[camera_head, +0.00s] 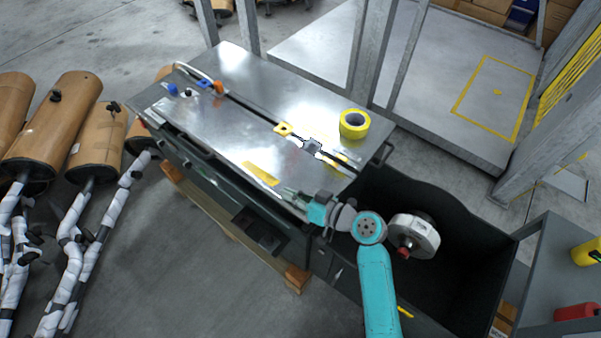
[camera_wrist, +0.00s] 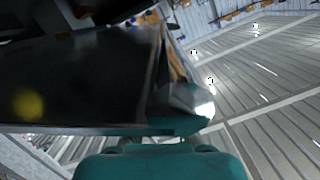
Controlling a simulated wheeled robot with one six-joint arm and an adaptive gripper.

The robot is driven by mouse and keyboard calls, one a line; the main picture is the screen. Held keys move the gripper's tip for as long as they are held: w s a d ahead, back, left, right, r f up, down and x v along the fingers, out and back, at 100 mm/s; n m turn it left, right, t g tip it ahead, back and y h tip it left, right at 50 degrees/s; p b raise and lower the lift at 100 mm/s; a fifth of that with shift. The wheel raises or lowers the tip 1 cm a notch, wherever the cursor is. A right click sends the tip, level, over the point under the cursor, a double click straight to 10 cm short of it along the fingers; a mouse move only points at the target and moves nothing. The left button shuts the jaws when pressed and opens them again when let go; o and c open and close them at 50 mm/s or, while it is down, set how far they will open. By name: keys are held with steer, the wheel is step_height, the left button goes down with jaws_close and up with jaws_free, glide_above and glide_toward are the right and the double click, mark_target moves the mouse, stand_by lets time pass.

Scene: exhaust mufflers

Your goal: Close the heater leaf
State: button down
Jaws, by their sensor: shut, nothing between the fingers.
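The heater looks like a long dark-sided bench with shiny metal top panels. Its near panel, which seems to be the heater leaf (camera_head: 215,130), lies almost flat, with a dark gap under its front edge. A slot separates it from the far panel (camera_head: 270,85). My gripper (camera_head: 289,192) is shut and empty at the near right edge of the leaf, by a yellow strip; I cannot tell if it touches. In the wrist view my gripper (camera_wrist: 190,100) is beside a large dark panel (camera_wrist: 90,75) with a blurred yellow spot, probably the leaf.
A yellow tape roll (camera_head: 354,124) stands on the far panel. Small blue and orange parts (camera_head: 205,86) sit at the slot's far end. A black bin (camera_head: 465,250) is right of the bench. Wrapped brown mufflers (camera_head: 55,120) stand at left. Grey posts (camera_head: 366,60) rise behind.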

step_height(320, 180, down, 10)
steer(key=s+a+n, duration=0.1)
steer(key=s+n, duration=0.1)
steer(key=shift+s+a+f+n+t+h, duration=0.2)
steer(key=shift+a+n+t+h, duration=0.1)
steer(key=shift+a+t+h, duration=0.1)
